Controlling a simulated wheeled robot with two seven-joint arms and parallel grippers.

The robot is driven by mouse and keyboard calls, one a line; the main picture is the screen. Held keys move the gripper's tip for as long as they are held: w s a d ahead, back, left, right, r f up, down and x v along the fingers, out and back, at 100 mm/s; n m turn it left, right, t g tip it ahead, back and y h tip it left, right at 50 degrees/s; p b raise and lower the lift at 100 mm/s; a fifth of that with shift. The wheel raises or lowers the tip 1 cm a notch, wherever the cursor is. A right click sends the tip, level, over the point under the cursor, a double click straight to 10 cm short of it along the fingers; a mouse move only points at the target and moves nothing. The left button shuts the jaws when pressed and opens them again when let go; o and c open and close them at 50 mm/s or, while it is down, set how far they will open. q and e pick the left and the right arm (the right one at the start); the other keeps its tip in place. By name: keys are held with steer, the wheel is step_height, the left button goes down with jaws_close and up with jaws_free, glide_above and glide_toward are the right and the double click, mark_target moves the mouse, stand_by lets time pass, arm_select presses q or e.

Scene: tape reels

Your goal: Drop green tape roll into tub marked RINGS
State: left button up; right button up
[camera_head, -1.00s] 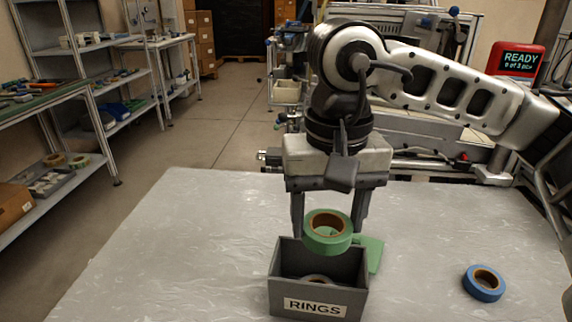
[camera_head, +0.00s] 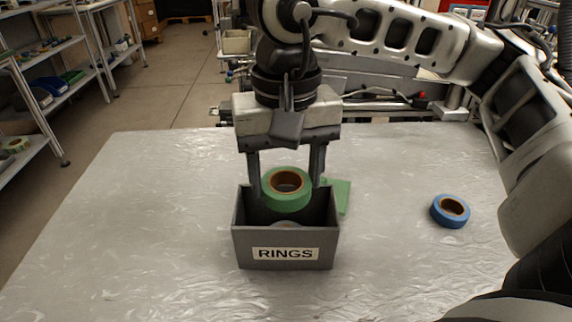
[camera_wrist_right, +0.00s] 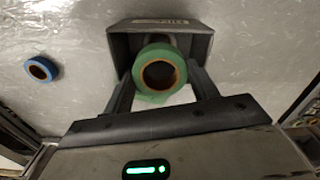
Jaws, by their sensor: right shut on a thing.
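The green tape roll (camera_head: 286,189) is held between the fingers of my right gripper (camera_head: 287,186), at the mouth of the grey tub marked RINGS (camera_head: 250,244). The roll's lower part is behind the tub's front wall or just above the opening. It also shows in the right wrist view (camera_wrist_right: 143,75), between both fingers and in front of the tub (camera_wrist_right: 120,45). Part of another ring-shaped thing shows low inside the tub, mostly hidden. My left gripper is not in view.
A blue tape roll (camera_head: 450,211) lies on the table to the right. A flat green piece (camera_head: 339,196) lies behind the tub's right side. The grey table (camera_head: 150,210) is clear to the left. Shelves (camera_head: 40,85) stand at the far left.

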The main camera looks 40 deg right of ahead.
steer(key=shift+f+b, duration=0.35)
steer(key=shift+f, duration=0.3)
steer(key=o, duration=1)
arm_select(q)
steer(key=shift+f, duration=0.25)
arm_select(e)
steer(key=shift+o, duration=0.2)
arm_select(q)
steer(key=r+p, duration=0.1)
steer(key=p, duration=0.3)
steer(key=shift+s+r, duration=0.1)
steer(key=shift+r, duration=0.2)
arm_select(e)
step_height(320, 180, up, 16)
